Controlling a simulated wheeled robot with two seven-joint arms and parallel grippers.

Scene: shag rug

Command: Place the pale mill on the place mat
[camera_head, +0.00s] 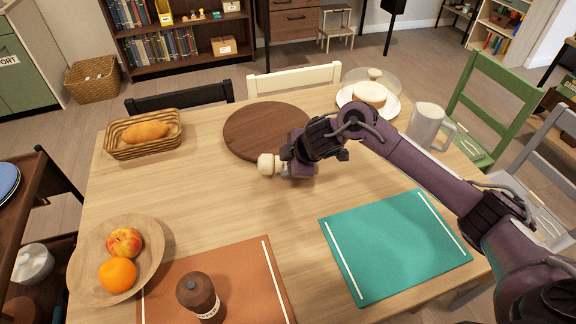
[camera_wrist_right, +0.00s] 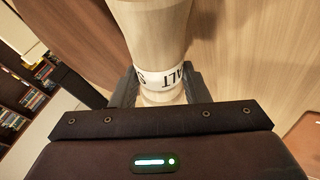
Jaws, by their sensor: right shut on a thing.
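The pale mill (camera_head: 267,165) is in my right gripper (camera_head: 287,163), near the middle of the table by the round dark board. In the head view mostly its pale rounded end shows; the gripper hides the rest. In the right wrist view the pale mill (camera_wrist_right: 155,35) has a white band with "SALT" lettering, and the right gripper (camera_wrist_right: 155,88) is shut around it. A teal place mat (camera_head: 395,245) lies at the right front, bare. An orange-brown place mat (camera_head: 235,285) lies at the front, with a dark brown mill (camera_head: 198,295) standing on it. My left gripper is not in view.
A round dark board (camera_head: 262,128) lies behind the gripper. A bread basket (camera_head: 145,135), a fruit bowl (camera_head: 90,265), a white pitcher (camera_head: 425,125) and a cake plate (camera_head: 370,103) stand around the table. The table between the board and mats is clear.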

